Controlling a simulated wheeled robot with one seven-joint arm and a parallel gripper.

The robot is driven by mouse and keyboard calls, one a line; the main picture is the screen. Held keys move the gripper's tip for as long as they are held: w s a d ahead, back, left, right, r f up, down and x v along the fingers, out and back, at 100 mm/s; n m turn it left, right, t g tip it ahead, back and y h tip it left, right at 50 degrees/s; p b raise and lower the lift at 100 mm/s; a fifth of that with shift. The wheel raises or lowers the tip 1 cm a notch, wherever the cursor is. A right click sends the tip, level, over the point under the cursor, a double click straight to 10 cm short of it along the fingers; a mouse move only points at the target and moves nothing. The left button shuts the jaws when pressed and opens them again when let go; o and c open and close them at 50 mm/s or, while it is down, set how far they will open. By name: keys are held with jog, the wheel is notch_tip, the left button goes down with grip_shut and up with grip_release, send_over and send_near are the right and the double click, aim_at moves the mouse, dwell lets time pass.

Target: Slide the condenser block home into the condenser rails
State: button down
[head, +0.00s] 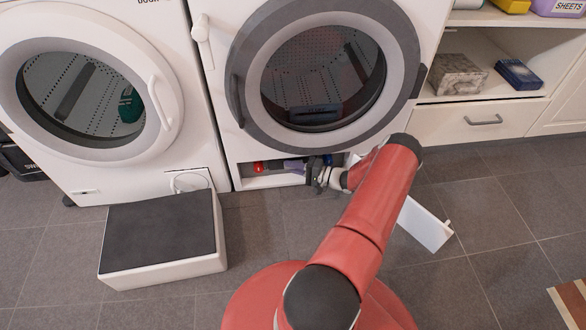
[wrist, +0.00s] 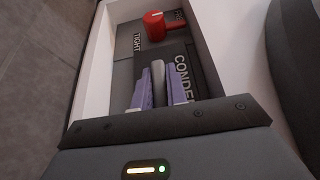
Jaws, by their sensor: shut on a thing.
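The condenser block (wrist: 190,62) shows in the wrist view as a dark grey face with a partly hidden label reading "CONDE". It sits within the white-walled bay at the foot of the right-hand machine. My gripper (wrist: 160,88) has its two purple fingers on either side of the block's grey handle (wrist: 158,72), shut on it. In the head view my gripper (head: 294,166) reaches into the bay (head: 270,182) from the right. A red knob (wrist: 154,26) stands near the block, beside a "TIGHT" label. The rails and the block's depth in them cannot be made out.
A white panel (head: 426,224) lies to the right of my arm, in front of the machine. A box with a dark top (head: 160,232) stands on the floor before the left-hand machine (head: 90,90).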

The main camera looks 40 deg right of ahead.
jog(key=shift+w+d, duration=0.1)
jog(key=shift+w, duration=0.05)
jog(key=c, duration=1.5)
grip_release()
jog(key=shift+o, duration=0.9)
jog(key=s+a+p, duration=0.2)
jog(key=s+a, duration=0.3)
jog(key=s, duration=0.4)
jog(key=s+a+p, duration=0.1)
jog(key=s+a, duration=0.5)
jog(key=s, duration=0.3)
jog(key=shift+s+p, duration=0.15)
jog(key=shift+p, duration=0.25)
jog(key=shift+a, duration=0.1)
